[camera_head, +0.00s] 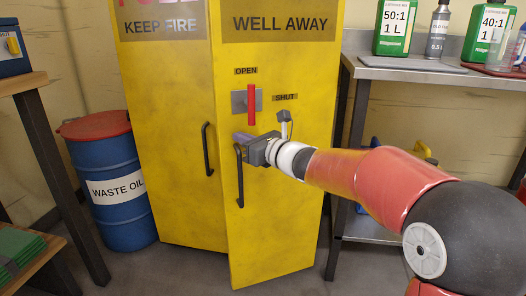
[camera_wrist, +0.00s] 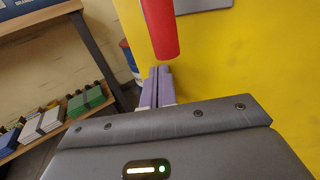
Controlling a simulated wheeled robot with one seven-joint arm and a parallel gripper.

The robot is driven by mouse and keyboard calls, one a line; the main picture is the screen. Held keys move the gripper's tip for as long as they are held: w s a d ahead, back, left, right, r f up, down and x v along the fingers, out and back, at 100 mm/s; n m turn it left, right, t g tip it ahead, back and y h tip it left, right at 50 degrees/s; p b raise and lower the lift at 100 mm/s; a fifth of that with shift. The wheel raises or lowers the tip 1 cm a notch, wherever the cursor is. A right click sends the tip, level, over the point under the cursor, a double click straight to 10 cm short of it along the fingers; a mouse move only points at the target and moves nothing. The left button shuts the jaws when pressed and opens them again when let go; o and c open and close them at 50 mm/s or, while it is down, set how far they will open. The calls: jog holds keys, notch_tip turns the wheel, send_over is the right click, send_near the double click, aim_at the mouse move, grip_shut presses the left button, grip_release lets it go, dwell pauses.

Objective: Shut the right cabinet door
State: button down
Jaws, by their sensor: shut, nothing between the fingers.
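The yellow cabinet's right door (camera_head: 285,225) stands ajar, its free left edge forward of the left door (camera_head: 170,130). It carries a black bar handle (camera_head: 239,190) and, higher up, a red lever (camera_head: 252,105) on a grey plate, pointing upright, between OPEN and SHUT labels. My gripper (camera_head: 237,136) is in front of this door, below the lever and near the handle's top. In the wrist view, its shut, empty fingers (camera_wrist: 160,74) are beside the yellow door face (camera_wrist: 240,70), with the red lever (camera_wrist: 161,25) above. I cannot tell whether the fingertips touch the door.
A blue waste oil drum (camera_head: 105,190) with a red lid stands left of the cabinet. A workbench (camera_head: 32,80) is at the far left. A grey shelf (camera_head: 410,70) with green containers is at the right. The floor before the left door is clear.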

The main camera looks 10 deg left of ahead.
jog(key=w+a+m+t+h+p, duration=0.1)
jog(key=w+a, duration=0.4)
jog(key=w, duration=0.9)
jog(key=t+p, duration=0.1)
jog(key=p, duration=0.1)
jog(key=shift+w+a+m+h+p, duration=0.3)
jog(key=shift+p, duration=0.05)
jog(key=shift+r, duration=0.25)
